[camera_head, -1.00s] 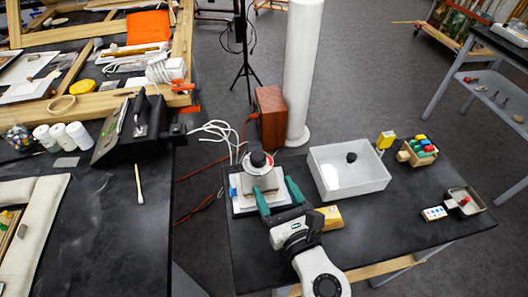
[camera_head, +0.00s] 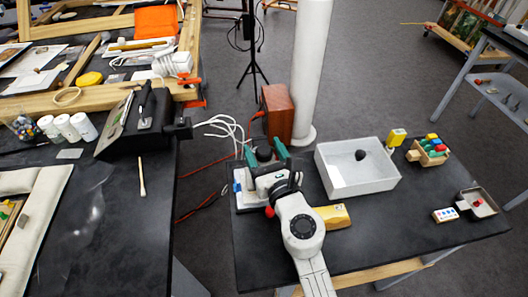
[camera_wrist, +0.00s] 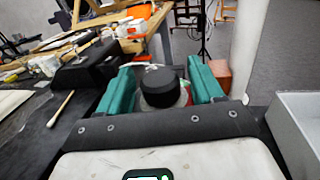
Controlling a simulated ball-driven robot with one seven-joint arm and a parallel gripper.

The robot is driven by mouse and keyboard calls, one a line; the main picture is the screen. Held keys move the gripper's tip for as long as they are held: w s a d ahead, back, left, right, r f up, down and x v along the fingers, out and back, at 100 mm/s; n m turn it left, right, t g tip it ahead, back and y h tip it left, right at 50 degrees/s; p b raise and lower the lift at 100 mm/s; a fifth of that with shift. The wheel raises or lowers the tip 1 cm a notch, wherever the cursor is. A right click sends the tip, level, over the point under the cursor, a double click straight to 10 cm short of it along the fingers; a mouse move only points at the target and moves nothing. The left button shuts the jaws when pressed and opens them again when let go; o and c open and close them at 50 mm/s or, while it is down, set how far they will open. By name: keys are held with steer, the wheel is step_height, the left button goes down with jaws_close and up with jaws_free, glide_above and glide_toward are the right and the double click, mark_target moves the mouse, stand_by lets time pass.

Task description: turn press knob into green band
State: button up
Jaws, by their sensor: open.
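The press knob (camera_head: 264,154) is a round black cap on top of the press (camera_head: 246,201), which stands at the table's left end. My gripper (camera_head: 265,151) is open, with its green fingers on either side of the knob. The wrist view shows the black knob (camera_wrist: 160,85) between the two fingers of my gripper (camera_wrist: 160,80), with small gaps visible on both sides. A little red and some green show beside and below the knob there. I cannot tell where the pointer stands against the green band. My gripper and wrist hide most of the press.
A white bin (camera_head: 355,181) with a dark round thing inside stands right of the press. A yellow block (camera_head: 333,216) lies in front of it.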

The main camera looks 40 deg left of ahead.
steer(key=shift+c, duration=0.5)
steer(key=c, duration=0.8)
steer(key=shift+c, duration=0.2)
